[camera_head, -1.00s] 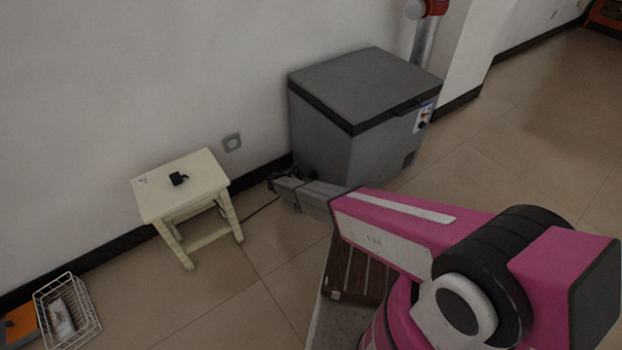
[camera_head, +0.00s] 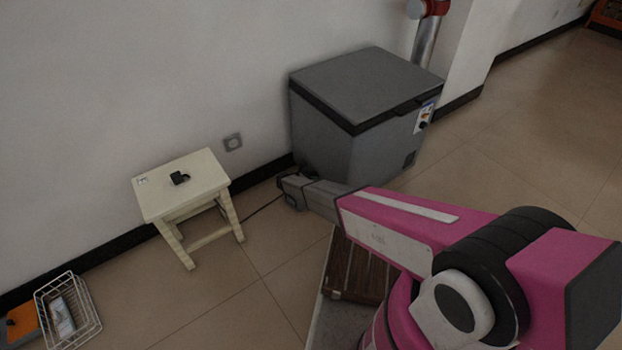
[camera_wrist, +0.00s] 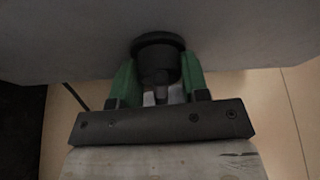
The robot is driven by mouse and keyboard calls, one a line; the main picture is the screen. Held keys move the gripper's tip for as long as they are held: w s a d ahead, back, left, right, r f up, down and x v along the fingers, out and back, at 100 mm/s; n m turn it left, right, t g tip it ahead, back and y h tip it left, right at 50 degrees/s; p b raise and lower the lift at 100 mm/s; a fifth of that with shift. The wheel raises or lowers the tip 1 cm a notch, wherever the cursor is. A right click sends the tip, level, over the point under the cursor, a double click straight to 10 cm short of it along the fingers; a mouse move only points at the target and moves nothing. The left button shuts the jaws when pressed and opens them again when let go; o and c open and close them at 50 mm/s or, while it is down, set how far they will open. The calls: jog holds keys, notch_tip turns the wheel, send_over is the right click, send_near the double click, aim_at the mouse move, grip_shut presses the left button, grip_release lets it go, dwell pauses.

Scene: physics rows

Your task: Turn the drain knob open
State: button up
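The drain knob (camera_wrist: 159,48) is a dark round knob on the grey side of the chest freezer (camera_head: 332,133), seen close up in the wrist view. My gripper (camera_wrist: 159,70) has two green fingers, one on each side of the knob. They reach up close along its sides, and I see no clear gap. Whether they press on it I cannot tell. In the head view my gripper (camera_head: 290,188) is a small dark shape low beside the freezer's left side, partly hidden by my forearm. The knob is not visible there.
A cream stool (camera_head: 180,186) with a small black object (camera_head: 180,178) on it stands to the left. A white wire basket (camera_head: 72,312) is at the lower left. A wall socket (camera_head: 232,142) is behind. A cable runs along the floor between stool and freezer.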

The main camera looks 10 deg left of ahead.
jog(key=shift+m, duration=0.3)
jog(key=shift+s+m+t+y, duration=0.1)
jog(key=shift+m+t+y, duration=0.9)
jog(key=shift+m, duration=0.7)
jog(key=o, duration=0.9)
jog(key=shift+o, duration=0.2)
jog(key=v, duration=1)
jog(key=shift+s+a+r, duration=0.15)
jog(key=shift+s, duration=0.2)
jog(key=shift+c, duration=0.4)
